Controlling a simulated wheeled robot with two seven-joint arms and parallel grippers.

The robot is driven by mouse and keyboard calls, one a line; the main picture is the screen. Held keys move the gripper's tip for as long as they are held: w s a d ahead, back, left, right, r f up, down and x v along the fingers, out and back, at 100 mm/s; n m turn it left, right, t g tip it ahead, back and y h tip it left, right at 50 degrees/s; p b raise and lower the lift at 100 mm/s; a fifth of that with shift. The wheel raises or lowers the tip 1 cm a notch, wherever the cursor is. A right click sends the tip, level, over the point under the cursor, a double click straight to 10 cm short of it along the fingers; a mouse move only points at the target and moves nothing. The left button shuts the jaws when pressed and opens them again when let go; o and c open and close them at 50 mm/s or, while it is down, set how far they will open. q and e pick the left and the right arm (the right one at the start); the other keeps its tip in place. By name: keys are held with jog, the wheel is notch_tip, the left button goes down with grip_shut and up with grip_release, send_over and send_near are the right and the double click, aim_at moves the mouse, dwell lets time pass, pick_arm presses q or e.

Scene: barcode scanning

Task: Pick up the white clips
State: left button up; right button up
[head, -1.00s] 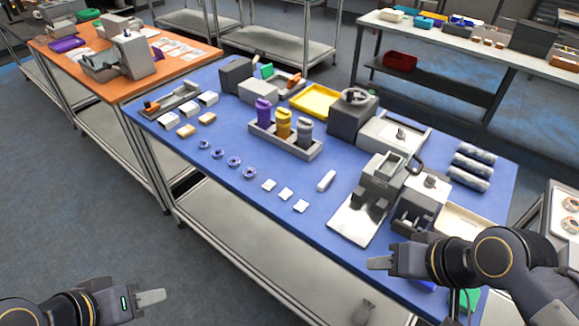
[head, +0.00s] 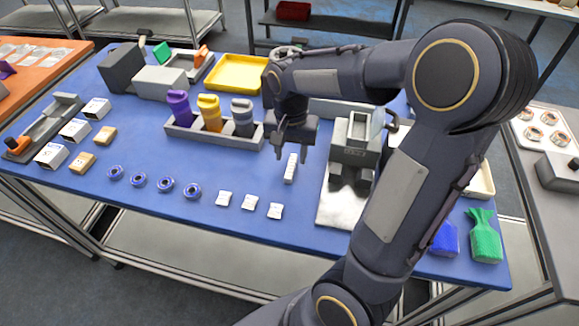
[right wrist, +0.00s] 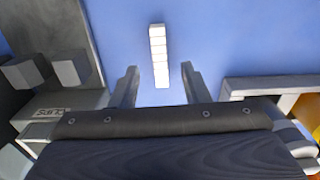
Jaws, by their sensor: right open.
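The white clips (head: 290,168) form a short narrow strip of several white segments lying on the blue table. In the right wrist view the strip (right wrist: 158,55) runs lengthwise away from my gripper, its near end between the two fingers. My right gripper (head: 291,153) points down over the far end of the strip in the head view. It is open, with one finger on each side and nothing held. Whether the fingertips are at the table's height cannot be told. My left gripper is out of view.
A grey holder (head: 185,133) with purple, yellow and grey bottles stands left of the clips. A grey device (head: 353,150) on a metal plate stands close on the right. Small white packets (head: 249,202) and blue rings (head: 165,185) lie nearer the front edge.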

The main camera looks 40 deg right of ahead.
aim_at(291, 165)
notch_tip(291, 165, down, 4)
jog(key=shift+r, duration=0.15)
grip_shut()
jog(key=shift+r, duration=0.1)
dwell(0.3)
